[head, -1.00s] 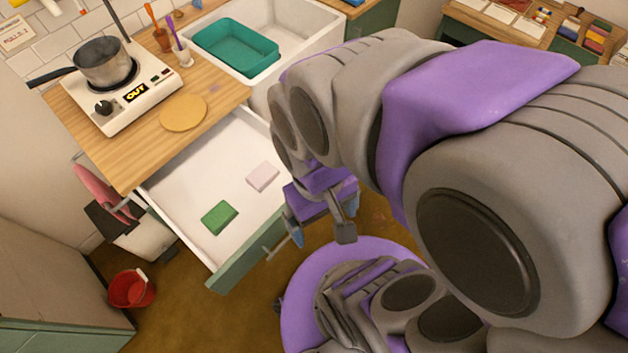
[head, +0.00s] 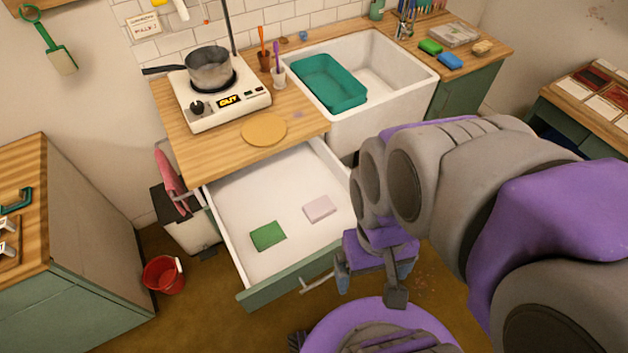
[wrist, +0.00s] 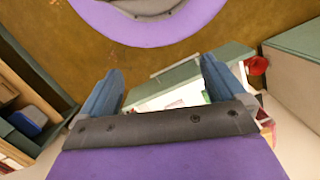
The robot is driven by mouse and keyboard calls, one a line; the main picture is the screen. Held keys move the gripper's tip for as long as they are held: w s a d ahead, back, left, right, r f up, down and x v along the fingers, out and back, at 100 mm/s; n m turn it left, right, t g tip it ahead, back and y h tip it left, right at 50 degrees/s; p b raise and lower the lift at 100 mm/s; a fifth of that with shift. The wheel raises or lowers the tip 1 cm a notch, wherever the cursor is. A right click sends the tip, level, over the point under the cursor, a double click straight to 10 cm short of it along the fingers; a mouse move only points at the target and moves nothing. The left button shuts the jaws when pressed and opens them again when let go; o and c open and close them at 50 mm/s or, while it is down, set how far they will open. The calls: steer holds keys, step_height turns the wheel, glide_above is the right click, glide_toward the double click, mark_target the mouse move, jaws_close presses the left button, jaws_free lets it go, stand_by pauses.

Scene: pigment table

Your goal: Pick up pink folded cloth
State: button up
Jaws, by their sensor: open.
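A pale pink folded cloth (head: 320,208) lies flat inside the open white drawer (head: 240,200), in its right half. A green folded cloth (head: 268,236) lies to its left in the same drawer. My gripper (head: 374,280) is outside the drawer, to the right of the pink folded cloth and apart from it. In the wrist view my gripper (wrist: 162,72) has its two blue fingers spread, with nothing between them.
A wooden counter (head: 190,150) with a hot plate and pot (head: 209,70) is above the drawer. A white sink (head: 400,85) holds a teal basin (head: 330,82). A pink cloth (head: 170,178) hangs left of the drawer. A red bucket (head: 164,275) stands on the floor.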

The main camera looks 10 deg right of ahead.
steer(key=shift+w, duration=0.1)
steer(key=m+y+p, duration=0.3)
steer(key=m, duration=0.8)
glide_above(321, 206)
steer(key=s+d, duration=0.5)
steer(key=s, duration=0.1)
step_height(321, 206, down, 8)
steer(key=w+d+f+m+y+p, duration=0.1)
steer(key=w+f+m, duration=0.2)
steer(key=w+f, duration=0.65)
steer(key=b+x, duration=0.1)
steer(key=x, duration=0.8)
steer(key=b+x, duration=0.2)
steer(key=x, duration=0.7)
steer(key=shift+s+d+f, duration=0.1)
steer(key=shift+s+f, duration=0.15)
steer(key=shift+f, duration=0.05)
steer(key=shift+f, duration=0.25)
